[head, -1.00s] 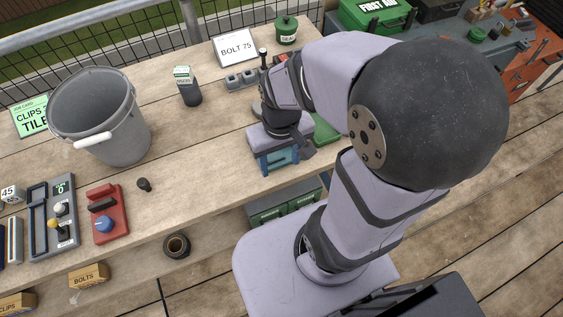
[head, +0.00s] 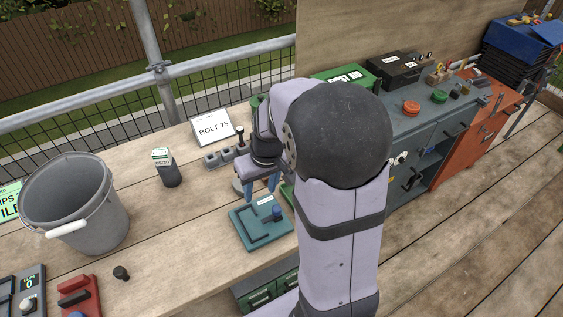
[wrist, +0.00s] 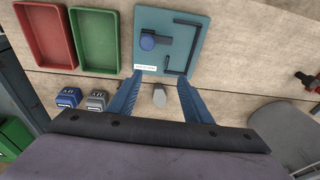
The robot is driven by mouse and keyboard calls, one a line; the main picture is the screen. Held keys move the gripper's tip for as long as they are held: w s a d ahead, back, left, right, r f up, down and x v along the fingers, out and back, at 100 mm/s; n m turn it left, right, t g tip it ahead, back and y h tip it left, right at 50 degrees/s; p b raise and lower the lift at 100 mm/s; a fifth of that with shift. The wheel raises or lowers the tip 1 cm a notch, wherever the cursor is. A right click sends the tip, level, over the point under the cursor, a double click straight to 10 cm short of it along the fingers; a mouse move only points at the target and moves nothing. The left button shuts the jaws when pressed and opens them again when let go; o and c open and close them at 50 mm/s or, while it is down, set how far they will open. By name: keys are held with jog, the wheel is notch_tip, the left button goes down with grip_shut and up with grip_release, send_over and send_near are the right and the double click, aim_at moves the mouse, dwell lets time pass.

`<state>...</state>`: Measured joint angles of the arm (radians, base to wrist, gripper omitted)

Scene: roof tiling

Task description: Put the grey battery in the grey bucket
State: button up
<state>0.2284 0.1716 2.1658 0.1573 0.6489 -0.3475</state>
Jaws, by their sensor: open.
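My gripper (head: 260,190) is open and points down over the back part of the bench; it also shows in the wrist view (wrist: 160,80). A small grey piece (wrist: 159,95) shows between the fingers; I cannot tell what it is. A grey block with a labelled face (wrist: 97,101), which looks like the grey battery, stands left of the fingers in the wrist view, beside a similar blue block (wrist: 69,97). My arm hides both blocks in the head view. The grey bucket (head: 95,232) stands upright on the left of the bench, its visible inside empty.
A teal board (head: 250,235) with a blue knob lies in front of my gripper. Red (wrist: 40,20) and green (wrist: 85,62) trays lie beside it. Bare bench surrounds the bucket's right side.

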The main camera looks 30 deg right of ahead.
jog(key=shift+w+d+f+t+h, duration=0.1)
jog(key=shift+w+d+f+t, duration=0.45)
jog(key=shift+w+d, duration=1.7)
jog(key=shift+w+d+f+t+h, duration=0.2)
jog(key=shift+w+d+f, duration=0.65)
jog(key=shift+w+d, duration=1.4)
jog(key=shift+w+d+f+t, duration=0.45)
jog(key=shift+w+d+f, duration=0.25)
jog(key=shift+w+d, duration=1.55)
jog(key=shift+s+d+f, duration=0.1)
jog(key=shift+s+d, duration=0.25)
jog(key=shift+p+x, duration=0.85)
jog(key=shift+x, duration=1.6)
jog(key=shift+w+d, duration=0.1)
jog(key=shift+w, duration=0.1)
jog(key=shift+c, duration=0.6)
jog(key=c, duration=1)
jog(key=shift+o, duration=0.2)
notch_tip(320, 180, up, 10)
jog(key=shift+r+b, duration=0.1)
jog(key=shift+b, duration=1)
